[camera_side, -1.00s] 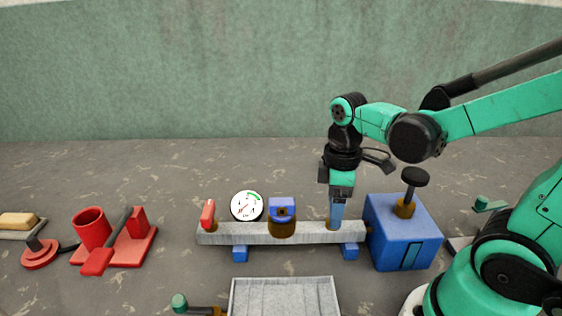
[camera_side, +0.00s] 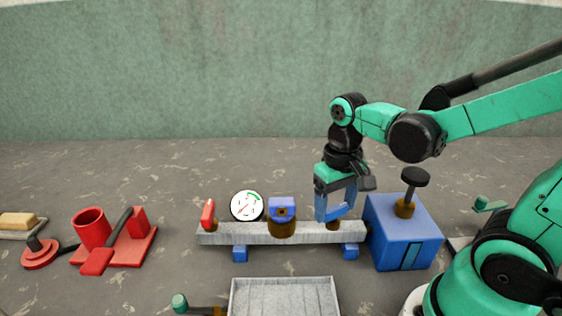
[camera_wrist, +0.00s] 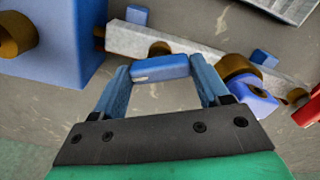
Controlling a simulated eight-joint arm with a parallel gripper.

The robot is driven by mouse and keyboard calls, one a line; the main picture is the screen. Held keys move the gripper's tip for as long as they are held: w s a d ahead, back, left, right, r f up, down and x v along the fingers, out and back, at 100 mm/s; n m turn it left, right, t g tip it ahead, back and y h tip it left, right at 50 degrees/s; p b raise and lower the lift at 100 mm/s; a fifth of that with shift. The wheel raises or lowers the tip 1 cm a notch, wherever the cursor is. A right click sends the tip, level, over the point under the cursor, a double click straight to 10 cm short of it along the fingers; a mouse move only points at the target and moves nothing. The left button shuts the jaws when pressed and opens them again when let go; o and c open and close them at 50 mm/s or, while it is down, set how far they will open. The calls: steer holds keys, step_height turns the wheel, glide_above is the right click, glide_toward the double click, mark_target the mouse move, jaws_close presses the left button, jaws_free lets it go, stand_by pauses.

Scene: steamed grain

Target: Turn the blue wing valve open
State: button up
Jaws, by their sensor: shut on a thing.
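The blue wing valve (camera_side: 340,211) sits on the right part of the grey pipe bar (camera_side: 255,236). In the wrist view its blue wing (camera_wrist: 160,67) spans between the two finger ends, above a brass stem (camera_wrist: 160,48). My gripper (camera_side: 336,206) points down over the valve and is shut on the wing, one finger at each end of it. The fingers also show in the wrist view (camera_wrist: 162,76). The white dial gauge (camera_side: 246,206) stands behind the bar; its reading is too small to tell.
A blue box with a black-topped knob (camera_side: 400,235) stands close right of the valve. A blue-and-brass fitting (camera_side: 282,214) and a red lever (camera_side: 208,214) are on the bar's left part. A grey tray (camera_side: 284,296) lies in front. Red items (camera_side: 92,228) stand left.

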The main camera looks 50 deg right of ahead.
mark_target(335, 207)
steer(key=m, duration=0.5)
steer(key=shift+m, duration=0.3)
stand_by(0.4)
steer(key=o, duration=1.3)
steer(key=shift+r, duration=2.8)
